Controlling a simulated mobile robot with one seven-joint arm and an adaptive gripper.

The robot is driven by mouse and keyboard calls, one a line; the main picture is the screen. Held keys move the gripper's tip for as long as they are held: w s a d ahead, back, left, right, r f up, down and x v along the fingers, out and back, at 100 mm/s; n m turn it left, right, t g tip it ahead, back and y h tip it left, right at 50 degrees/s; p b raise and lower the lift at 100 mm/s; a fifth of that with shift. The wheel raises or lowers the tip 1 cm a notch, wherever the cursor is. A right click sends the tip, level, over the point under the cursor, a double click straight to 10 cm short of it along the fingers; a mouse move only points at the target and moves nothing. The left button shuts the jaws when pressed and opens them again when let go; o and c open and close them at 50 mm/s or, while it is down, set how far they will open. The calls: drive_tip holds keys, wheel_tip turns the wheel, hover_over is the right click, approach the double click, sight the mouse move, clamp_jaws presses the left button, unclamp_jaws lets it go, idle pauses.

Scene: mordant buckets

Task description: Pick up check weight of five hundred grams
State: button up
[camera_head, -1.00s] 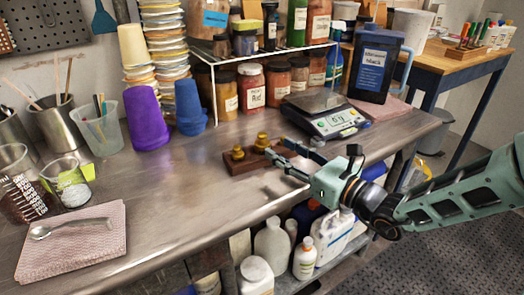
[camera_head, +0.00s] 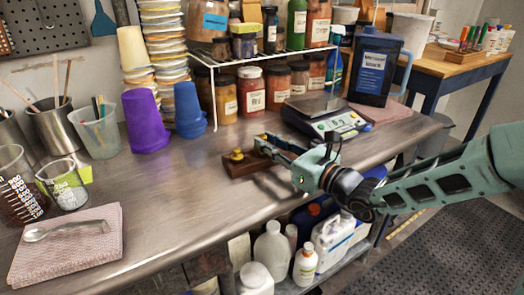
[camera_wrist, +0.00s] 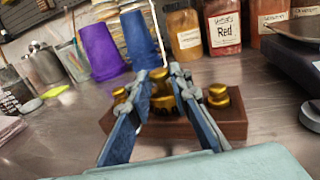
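A dark wooden block (camera_head: 240,168) on the steel bench holds brass weights. It also shows in the wrist view (camera_wrist: 236,126). In the wrist view a small weight (camera_wrist: 120,95) stands at the left, the largest (camera_wrist: 162,98) in the middle and another (camera_wrist: 218,96) at the right. No mass marking is readable. My gripper (camera_head: 263,146) is low at the block. In the wrist view its two fingers (camera_wrist: 158,82) are apart, one on each side of the middle weight. The fingers hide part of it, and contact is not clear. The weight appears seated in the block.
A digital scale (camera_head: 325,116) stands behind my gripper at the right. Purple (camera_head: 146,120) and blue (camera_head: 188,110) cups and a wire rack (camera_head: 214,98) with jars are behind the block. A folded cloth (camera_head: 65,255) with a spoon lies front left. The bench between is clear.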

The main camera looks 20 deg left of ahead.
clamp_jaws()
drive_tip(key=shift+r, duration=0.2)
